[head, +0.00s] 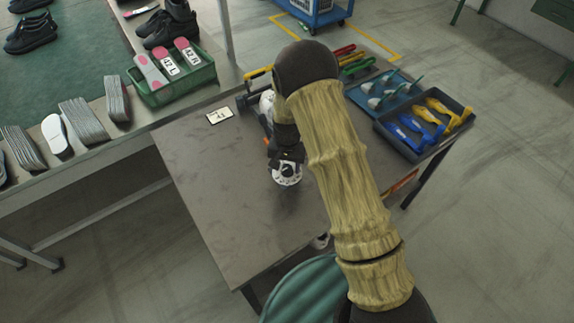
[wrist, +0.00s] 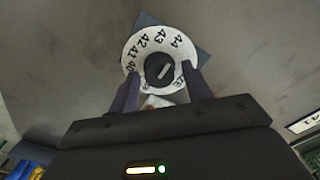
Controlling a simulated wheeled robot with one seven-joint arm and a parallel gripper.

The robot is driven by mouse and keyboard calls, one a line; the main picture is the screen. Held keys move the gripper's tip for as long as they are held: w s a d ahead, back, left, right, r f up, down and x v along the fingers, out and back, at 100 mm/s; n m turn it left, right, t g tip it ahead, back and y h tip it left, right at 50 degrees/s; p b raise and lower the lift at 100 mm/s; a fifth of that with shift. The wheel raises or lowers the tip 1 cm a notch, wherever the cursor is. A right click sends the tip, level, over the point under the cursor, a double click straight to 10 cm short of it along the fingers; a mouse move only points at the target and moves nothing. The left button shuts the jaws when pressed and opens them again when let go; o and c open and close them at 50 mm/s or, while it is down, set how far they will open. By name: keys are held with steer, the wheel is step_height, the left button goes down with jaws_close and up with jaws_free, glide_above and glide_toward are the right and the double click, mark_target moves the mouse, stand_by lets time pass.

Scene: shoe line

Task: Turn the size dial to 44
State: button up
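The size dial (wrist: 133,52) is a white disc with black size numbers, with 40 to 44 around its upper rim in the wrist view. Its dark centre knob (wrist: 154,62) has a pale pointer line slanting to the upper right, roughly toward the 44 side; the exact reading is unclear. In the head view the dial (head: 287,176) shows on the grey table below my gripper (head: 288,156). In the wrist view my gripper (wrist: 160,71) is open, its two fingers apart on either side of the knob, over the disc's edges. I cannot tell whether they touch it.
A size card (wrist: 304,122) lies on the table (head: 230,220), left of the dial in the head view. Trays of blue and yellow tools (head: 420,160) stand at the right. A green crate of insoles (head: 205,73) and shoes stand on the left bench. The table's front left is clear.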

mark_target(288, 168)
steer(key=shift+o, duration=0.5)
step_height(288, 168, up, 17)
steer(key=shift+r+b, duration=0.2)
steer(key=shift+b, duration=0.2)
steer(key=shift+d, duration=0.1)
steer(key=s+d+r+n+t+p, duration=0.1)
steer(key=s+d+r+p, duration=0.1)
steer(key=s+d+r, duration=0.2)
steer(key=s+d+r+n+t+p, duration=0.1)
steer(key=s+d+r, duration=0.4)
steer(key=s+d, duration=0.6)
steer(key=s+p, duration=0.1)
steer(key=s, duration=0.3)
steer(key=shift+t+p, duration=0.3)
steer(key=shift+p, duration=0.1)
